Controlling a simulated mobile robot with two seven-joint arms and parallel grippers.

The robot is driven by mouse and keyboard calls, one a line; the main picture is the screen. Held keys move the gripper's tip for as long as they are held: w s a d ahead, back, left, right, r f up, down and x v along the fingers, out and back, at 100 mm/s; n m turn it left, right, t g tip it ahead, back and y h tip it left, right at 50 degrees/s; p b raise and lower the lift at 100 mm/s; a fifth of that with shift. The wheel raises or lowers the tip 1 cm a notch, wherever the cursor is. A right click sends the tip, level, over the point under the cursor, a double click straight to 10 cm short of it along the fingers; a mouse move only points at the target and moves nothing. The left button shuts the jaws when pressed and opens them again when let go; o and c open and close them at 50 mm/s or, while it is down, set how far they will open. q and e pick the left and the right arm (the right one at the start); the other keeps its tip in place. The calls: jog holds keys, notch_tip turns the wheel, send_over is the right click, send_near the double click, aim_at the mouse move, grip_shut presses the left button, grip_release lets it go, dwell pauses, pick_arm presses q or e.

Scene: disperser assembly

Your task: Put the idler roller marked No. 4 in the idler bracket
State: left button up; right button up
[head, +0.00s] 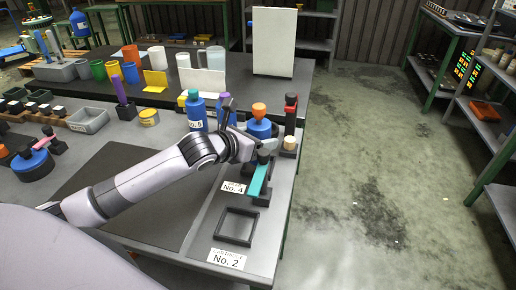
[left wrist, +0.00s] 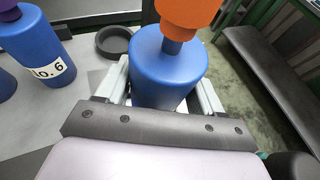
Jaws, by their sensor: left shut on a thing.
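My left gripper (head: 264,144) is shut on a blue cylinder with an orange knob on top (head: 259,128), near the table's right edge. In the left wrist view the blue cylinder (left wrist: 168,72) stands upright between the pale fingers (left wrist: 163,92); its orange knob (left wrist: 188,14) is at the top of the picture. No number shows on it. A label reading No. 4 (head: 234,187) lies on the table just in front. No part can be told for certain as the idler bracket. My right gripper is not in view.
A teal bar on a dark base (head: 259,179) stands close in front of the gripper. A square black frame (head: 237,227) lies nearer, by a No. 2 label (head: 227,259). A blue cylinder marked No. 6 (left wrist: 40,55) and a dark ring (left wrist: 113,42) stand left of the held cylinder.

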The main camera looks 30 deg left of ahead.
pick_arm(q)
jog(key=shift+f, duration=1.4)
jog(key=shift+f, duration=0.1)
jog(key=o, duration=1.3)
jog(key=shift+f, duration=0.15)
jog(key=shift+c, duration=0.2)
jog(key=v, duration=1.2)
jog(key=shift+s, duration=0.1)
